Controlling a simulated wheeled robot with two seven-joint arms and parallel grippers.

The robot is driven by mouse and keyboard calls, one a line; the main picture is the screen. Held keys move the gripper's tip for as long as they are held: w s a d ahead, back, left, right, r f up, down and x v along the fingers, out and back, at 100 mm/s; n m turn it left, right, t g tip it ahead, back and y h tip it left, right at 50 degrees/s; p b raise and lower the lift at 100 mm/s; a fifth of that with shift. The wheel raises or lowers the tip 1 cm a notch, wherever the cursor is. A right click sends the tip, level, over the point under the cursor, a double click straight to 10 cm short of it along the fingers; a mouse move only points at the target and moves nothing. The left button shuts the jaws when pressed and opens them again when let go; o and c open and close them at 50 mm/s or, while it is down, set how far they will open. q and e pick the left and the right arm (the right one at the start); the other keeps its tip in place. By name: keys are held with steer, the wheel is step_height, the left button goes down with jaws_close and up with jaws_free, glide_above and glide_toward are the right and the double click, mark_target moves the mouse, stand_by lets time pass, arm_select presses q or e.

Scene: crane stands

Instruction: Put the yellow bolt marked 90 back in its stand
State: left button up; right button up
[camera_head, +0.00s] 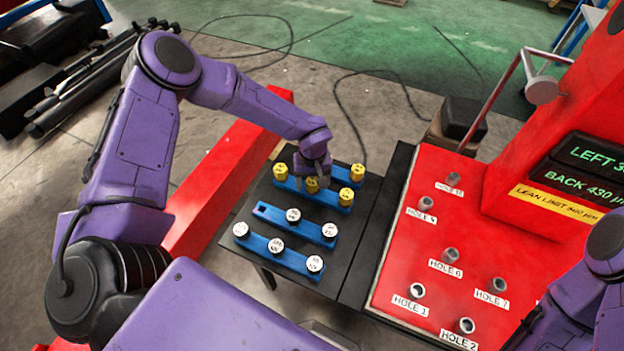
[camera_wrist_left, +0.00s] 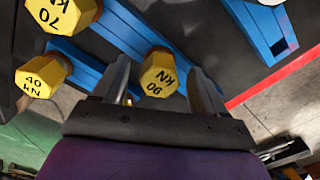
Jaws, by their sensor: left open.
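The yellow bolt marked 90 kN (camera_wrist_left: 158,75) shows upright between my left gripper's fingers in the left wrist view. My left gripper (camera_head: 314,180) is open, low over the blue stands, with a finger on either side of this bolt. In the head view a yellow bolt (camera_head: 311,185) shows just under the gripper, partly covered by it. The 90 bolt's head is over a blue stand (camera_wrist_left: 128,30); its lower end is hidden, so I cannot tell how it is seated. My right gripper is out of view.
Yellow bolts marked 70 (camera_wrist_left: 60,14) and 40 (camera_wrist_left: 42,74) stand close by. White-topped bolts (camera_head: 276,246) fill nearer blue stands on the black table (camera_head: 240,238); one stand has an empty place at its left. A red plate (camera_head: 400,262) with labelled holes stands right.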

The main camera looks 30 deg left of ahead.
mark_target(313, 181)
arm_select(q)
steer(key=shift+r, duration=0.1)
step_height(313, 181, up, 5)
steer(key=p, duration=0.4)
steer(key=shift+p, duration=0.35)
steer(key=shift+r, duration=0.1)
step_height(313, 181, up, 10)
steer(key=b, duration=0.2)
steer(key=shift+r, duration=0.1)
